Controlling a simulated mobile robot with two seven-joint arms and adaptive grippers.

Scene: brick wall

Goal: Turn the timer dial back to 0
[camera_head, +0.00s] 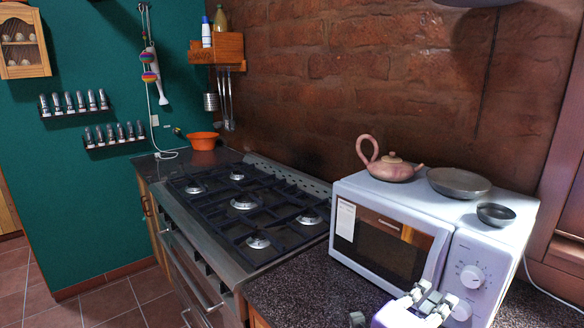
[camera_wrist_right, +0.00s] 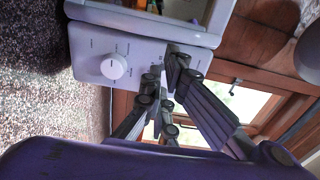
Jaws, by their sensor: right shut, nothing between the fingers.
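The white microwave (camera_head: 388,205) stands on the dark counter. Its front panel has an upper dial (camera_head: 472,277) ringed by marks and a lower dial (camera_head: 461,311). I cannot read which one is the timer or where either points. In the right wrist view the lower dial (camera_wrist_right: 114,66) shows clearly; the upper one seems hidden behind the fingers. My right gripper (camera_head: 428,295) is in front of the microwave, left of the dials in the head view. Its fingers (camera_wrist_right: 167,78) are shut and empty, close to the panel; I cannot tell whether they touch it. My left gripper is not in view.
A teapot (camera_head: 391,170), a grey plate (camera_head: 458,182) and a small dark bowl (camera_head: 496,214) stand on the microwave. The gas stove (camera_head: 240,215) is to the left. The speckled counter (camera_head: 300,290) is bare between stove and microwave. A brick wall (camera_head: 400,70) rises behind.

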